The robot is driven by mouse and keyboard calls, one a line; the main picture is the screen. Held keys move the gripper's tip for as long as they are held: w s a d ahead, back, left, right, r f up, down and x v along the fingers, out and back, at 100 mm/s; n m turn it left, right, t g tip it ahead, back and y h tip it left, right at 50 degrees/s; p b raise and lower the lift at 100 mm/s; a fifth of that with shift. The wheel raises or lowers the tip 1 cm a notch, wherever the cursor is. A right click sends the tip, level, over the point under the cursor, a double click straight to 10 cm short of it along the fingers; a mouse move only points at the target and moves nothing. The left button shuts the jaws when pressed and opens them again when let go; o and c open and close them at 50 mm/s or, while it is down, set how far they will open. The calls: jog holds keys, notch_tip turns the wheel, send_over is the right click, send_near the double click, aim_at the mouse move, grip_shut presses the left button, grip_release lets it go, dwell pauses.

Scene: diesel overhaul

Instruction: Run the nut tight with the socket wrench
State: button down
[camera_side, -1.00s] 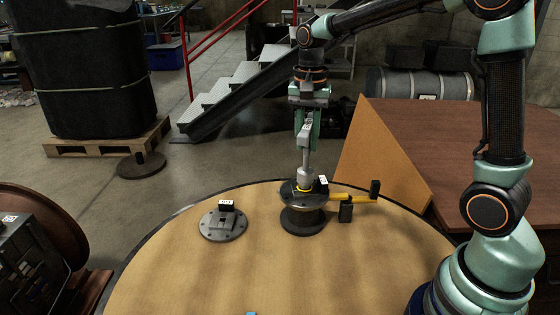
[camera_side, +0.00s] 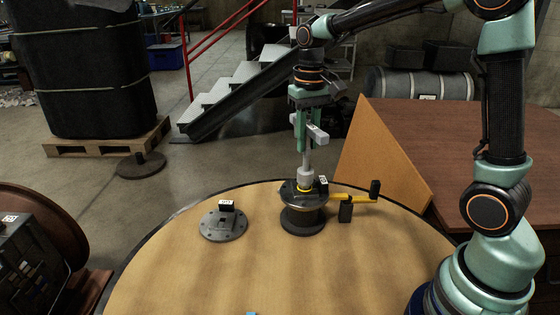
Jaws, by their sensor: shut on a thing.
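My gripper (camera_side: 308,122) is above the round table, shut on the upper part of the socket wrench (camera_side: 307,160). The wrench is grey and upright, with a short crosswise handle at the top between my fingers. Its socket end stands on the middle of a dark round fixture (camera_side: 303,218), inside a yellow ring (camera_side: 305,188). The nut is not visible; the socket end covers that spot.
A yellow arm (camera_side: 350,197) with dark upright ends sticks out to the right of the fixture. A grey flanged disc (camera_side: 223,224) with a small tagged block lies to the left on the round table (camera_side: 200,280). The front of the table is mostly clear. A tan slanted panel (camera_side: 380,155) stands behind at the right.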

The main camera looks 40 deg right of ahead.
jog(key=n, duration=0.6)
jog(key=shift+n, duration=0.3)
dwell(0.4)
